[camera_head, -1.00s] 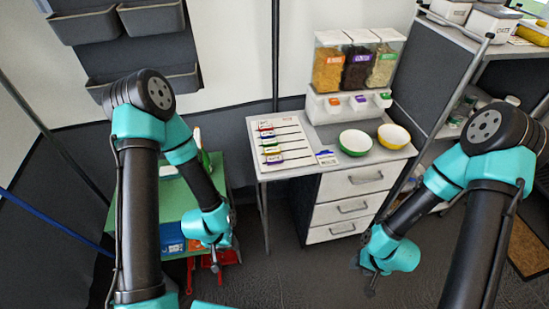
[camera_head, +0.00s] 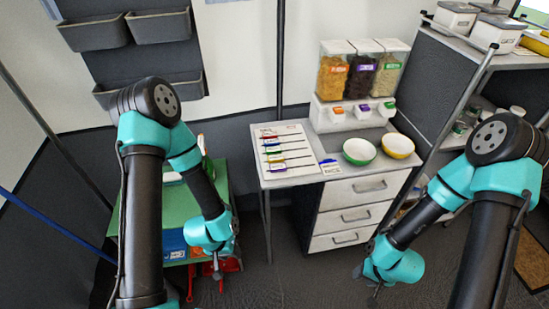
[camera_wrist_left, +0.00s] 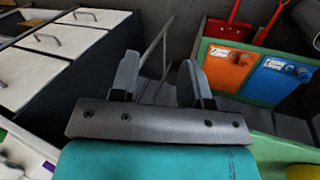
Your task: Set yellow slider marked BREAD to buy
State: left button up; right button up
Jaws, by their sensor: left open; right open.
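A white slider board (camera_head: 290,130) lies on the left part of the counter, with several dark tracks and small coloured sliders at their left ends. A yellowish slider (camera_head: 274,159) seems to sit low in the row, but the labels are too small to read. My left gripper (camera_head: 217,271) hangs low, left of the counter and well apart from the board. In the left wrist view my left gripper (camera_wrist_left: 160,78) is open with nothing between its fingers. My right gripper (camera_head: 368,284) is open, low in front of the drawers and apart from the board.
A small card (camera_head: 330,167), a green-rimmed bowl (camera_head: 359,151) and a yellow bowl (camera_head: 398,145) stand right of the board. Food dispensers (camera_head: 362,75) stand behind. A white drawer unit (camera_head: 352,200) is below. A green cart (camera_head: 180,207) is at left, a shelf (camera_head: 440,80) at right.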

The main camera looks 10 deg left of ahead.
dwell(0.3)
pick_arm(q)
jog(key=shift+w, duration=0.3)
jog(key=c, duration=0.3)
jog(key=w+n, duration=0.1)
jog(key=w, duration=0.1)
jog(key=w+r+n, duration=0.1)
jog(key=w+n, duration=0.1)
jog(key=w, duration=0.1)
jog(key=w+r+n, duration=0.1)
jog(key=w, duration=0.1)
jog(key=shift+w+a, duration=0.2)
jog(key=shift+w, duration=0.2)
grip_shut()
jog(key=w+a+r+n, duration=0.2)
jog(key=w+r+n, duration=1.4)
jog(key=w+r, duration=0.5)
jog(key=shift+w+r+t, duration=0.35)
jog(key=shift+r+t, duration=0.05)
jog(key=shift+r, duration=0.45)
jog(key=shift+a, duration=0.1)
